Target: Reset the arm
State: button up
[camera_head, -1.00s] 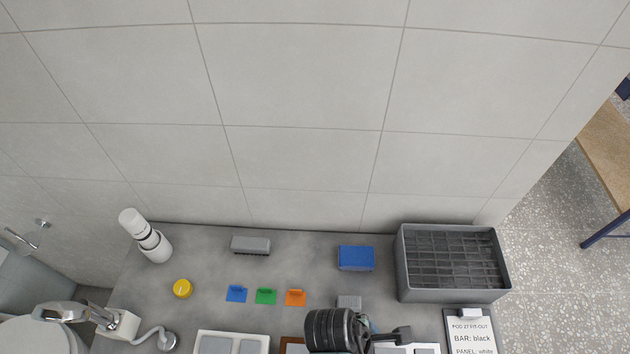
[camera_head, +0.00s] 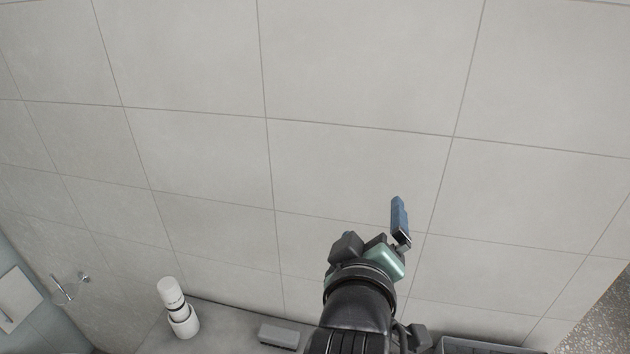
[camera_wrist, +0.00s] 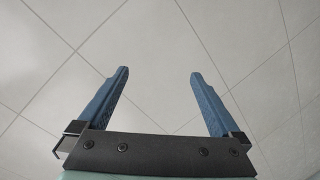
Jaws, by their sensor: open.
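My gripper (camera_wrist: 158,85) is open and empty in the wrist view, its two blue fingers spread wide apart with only tiled wall beyond them. In the head view my gripper (camera_head: 400,220) is raised in front of the wall, above the counter, right of the middle. Only one blue finger shows clearly there; the other is hidden behind the wrist. My black arm comes up from the bottom edge.
The grey tiled wall (camera_head: 190,60) fills most of the head view. On the counter (camera_head: 225,325) stand a white cylinder-shaped dispenser (camera_head: 178,308) and a grey block (camera_head: 279,336). A grey crate's rim (camera_head: 480,346) shows at the bottom right.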

jog(key=s+a+r+m+t, duration=0.1)
jog(key=a+r+t, duration=0.1)
jog(key=r, duration=0.5)
jog(key=s+a+r+m+t+y, duration=0.1)
jog(key=s+r+t, duration=0.15)
jog(key=r, duration=0.35)
jog(key=s+a+r+m+t, duration=0.1)
jog(key=a+r+m+t, duration=0.15)
jog(key=r, duration=0.45)
jog(key=s+a+r+m+t+y+b, duration=0.1)
jog(key=s+a+r+m+t+y, duration=0.1)
jog(key=s+r+t, duration=0.3)
jog(key=s+r, duration=0.4)
jog(key=r, duration=0.3)
jog(key=shift+a+r+t+y, duration=0.2)
jog(key=shift+r+t+y, duration=0.1)
jog(key=shift+r, duration=0.05)
